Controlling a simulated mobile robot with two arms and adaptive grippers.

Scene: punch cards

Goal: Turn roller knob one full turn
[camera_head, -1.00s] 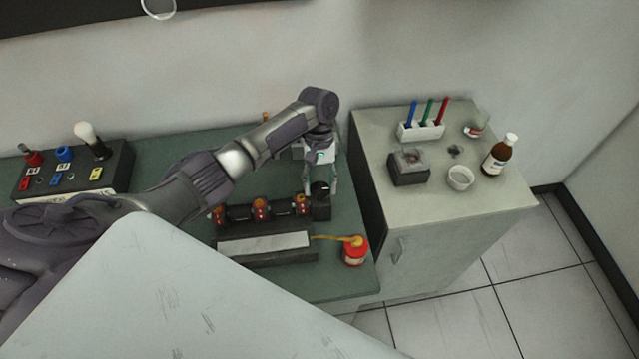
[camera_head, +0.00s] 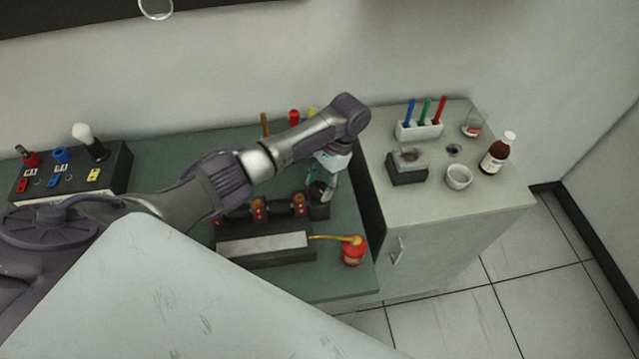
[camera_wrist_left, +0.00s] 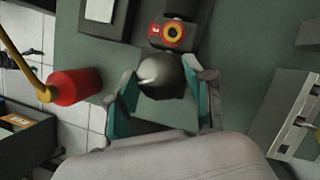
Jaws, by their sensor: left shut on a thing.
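The roller machine (camera_head: 262,256) stands on the green bench, with a row of dark rollers and orange-red parts (camera_head: 258,209) behind a pale flat strip. The dark roller knob (camera_head: 318,191) is at its right end. My left gripper (camera_head: 322,188) reaches down to this knob from above, its hand tilted. In the left wrist view, the round black knob (camera_wrist_left: 161,76) sits between the two teal-padded fingers (camera_wrist_left: 160,90), which are shut on it. My right gripper is not in view.
A red oil can (camera_head: 354,252) with a yellow spout stands close by the machine's right end. A switch box (camera_head: 118,166) is at the left. The pale cabinet (camera_head: 430,220) at the right holds a pen rack (camera_head: 419,131), bowl (camera_head: 459,177) and brown bottle (camera_head: 496,155).

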